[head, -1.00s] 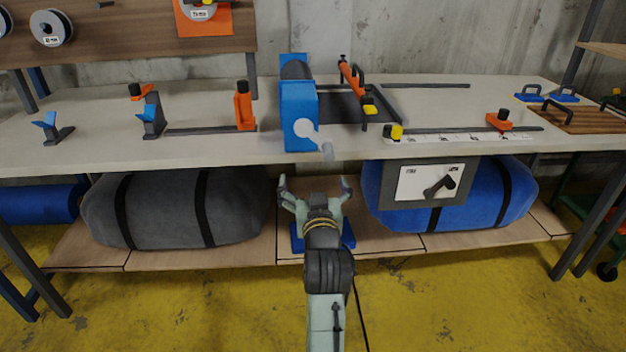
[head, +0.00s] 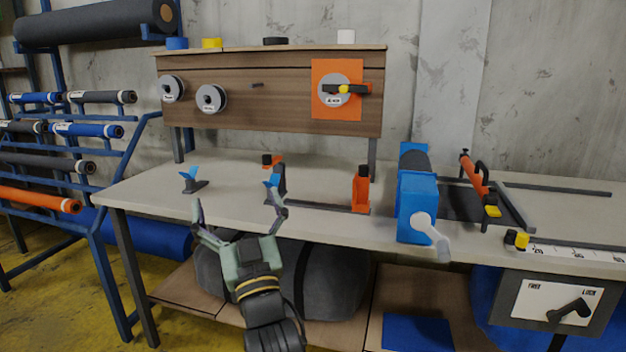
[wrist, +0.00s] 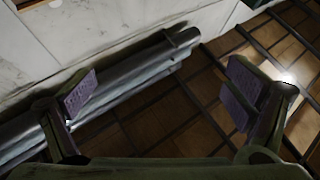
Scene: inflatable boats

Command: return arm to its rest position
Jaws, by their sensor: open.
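My gripper (head: 238,218) is in the lower left middle of the head view, in front of the workbench's front edge. Its two fingers are spread wide with nothing between them. In the wrist view my gripper (wrist: 160,98) also shows both finger pads apart and empty. The arm reaches up from the bottom of the head view, with a dark joint and a yellow band below the gripper. Behind it are the bench top (head: 140,190) and a grey rolled bundle (head: 335,280) on the lower shelf, partly hidden by my arm.
A blue crank machine (head: 416,195) stands on the bench, its handle over the front edge. A FREE/LOCK switch panel (head: 535,300) hangs at lower right. A rack of rolls (head: 90,130) stands left. A spool board (head: 270,75) is behind the bench.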

